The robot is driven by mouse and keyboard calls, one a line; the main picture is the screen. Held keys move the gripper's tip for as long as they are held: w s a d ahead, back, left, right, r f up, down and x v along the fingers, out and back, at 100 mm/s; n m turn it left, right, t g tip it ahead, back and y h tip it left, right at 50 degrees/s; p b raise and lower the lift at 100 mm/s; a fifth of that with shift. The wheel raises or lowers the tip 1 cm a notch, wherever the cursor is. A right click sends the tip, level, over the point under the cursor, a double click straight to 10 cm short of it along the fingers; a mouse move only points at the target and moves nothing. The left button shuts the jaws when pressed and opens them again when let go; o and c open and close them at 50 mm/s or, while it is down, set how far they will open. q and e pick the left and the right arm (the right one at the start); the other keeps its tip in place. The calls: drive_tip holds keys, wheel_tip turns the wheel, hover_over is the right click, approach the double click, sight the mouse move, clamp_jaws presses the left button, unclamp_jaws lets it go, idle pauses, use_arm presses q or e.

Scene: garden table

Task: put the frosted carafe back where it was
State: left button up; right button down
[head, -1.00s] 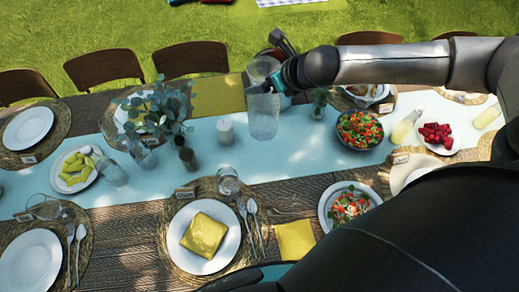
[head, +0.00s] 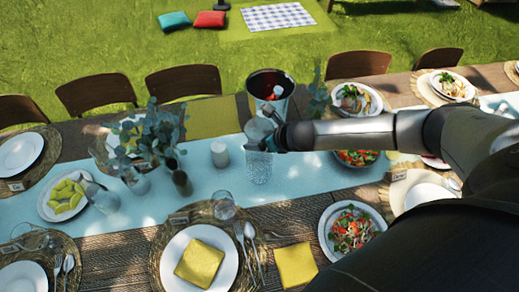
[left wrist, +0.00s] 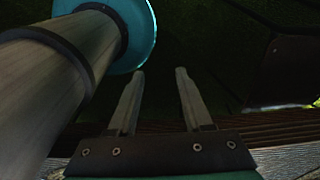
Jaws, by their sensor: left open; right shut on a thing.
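The frosted carafe (head: 259,168) is a clear, pale glass vessel, upright over the light blue runner (head: 310,178) at mid-table. My right gripper (head: 268,143) comes in from the right and is shut on the carafe at its narrow middle. The fingers partly hide the glass there. I cannot tell whether its base touches the runner. My left gripper (left wrist: 158,75) shows only in the left wrist view, open and empty, with dark ground and a wooden edge beyond it.
A white candle (head: 220,154) and a dark bottle (head: 182,180) stand left of the carafe. A metal bucket (head: 285,104) is behind it. A glass (head: 224,205) stands in front. A salad bowl (head: 356,160) is partly hidden by my right arm.

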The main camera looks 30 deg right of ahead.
drive_tip(key=shift+w+f+b, duration=0.15)
drive_tip(key=shift+f+b, duration=0.35)
drive_tip(key=shift+f, duration=1.6)
drive_tip(key=shift+f, duration=0.2)
unclamp_jaws()
drive_tip(key=p+v, duration=0.1)
drive_tip(key=v, duration=1.1)
drive_tip(key=shift+p, duration=0.4)
